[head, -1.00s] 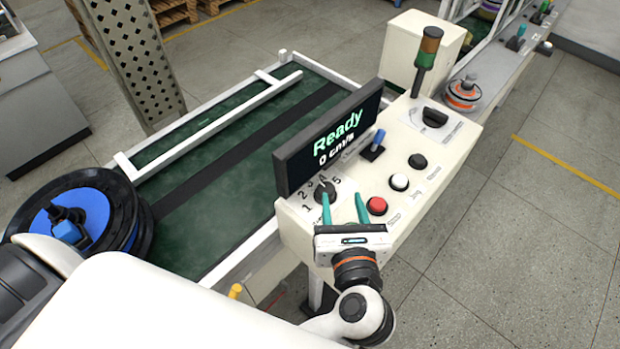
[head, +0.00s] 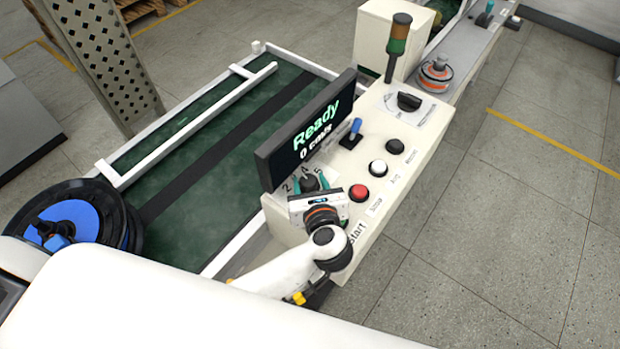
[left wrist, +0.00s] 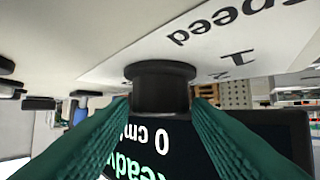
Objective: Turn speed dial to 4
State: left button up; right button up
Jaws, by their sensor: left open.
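The black speed dial (head: 311,178) is on the near end of the white control panel, below the screen, partly hidden by my gripper. Its knob also shows in the left wrist view (left wrist: 161,88), with the word "Speed" and a "1" printed beside it. My left gripper (head: 310,184) is at the dial with its green fingers open, one on each side of the knob. In the left wrist view the fingers (left wrist: 160,125) flank the knob; I cannot tell whether they touch it. The dial's setting cannot be read. My right gripper is not in view.
A red button (head: 358,193), a white button (head: 377,167), a black button (head: 394,146) and a blue switch (head: 354,129) sit farther along the panel. A green conveyor (head: 200,180) lies to the left.

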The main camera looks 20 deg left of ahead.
pick_arm(q)
jog(key=shift+w+a, duration=0.1)
jog(key=shift+c, duration=0.5)
jog(key=c, duration=0.6)
jog(key=shift+a+f+m+h, duration=0.1)
jog(key=shift+m+h, duration=0.3)
jog(key=shift+h, duration=0.1)
jog(key=shift+a+m+t+h+p, duration=0.1)
jog(key=shift+m+t+h+p, duration=0.35)
jog(key=shift+m+h, duration=0.35)
jog(key=shift+a+r+m+t+h+p, duration=0.1)
jog(key=shift+r+m+t+h+p, duration=0.15)
jog(key=shift+m+h+p, duration=0.75)
jog(key=shift+f+m+h, duration=0.2)
jog(key=shift+m+h, duration=0.2)
jog(key=shift+h, duration=0.2)
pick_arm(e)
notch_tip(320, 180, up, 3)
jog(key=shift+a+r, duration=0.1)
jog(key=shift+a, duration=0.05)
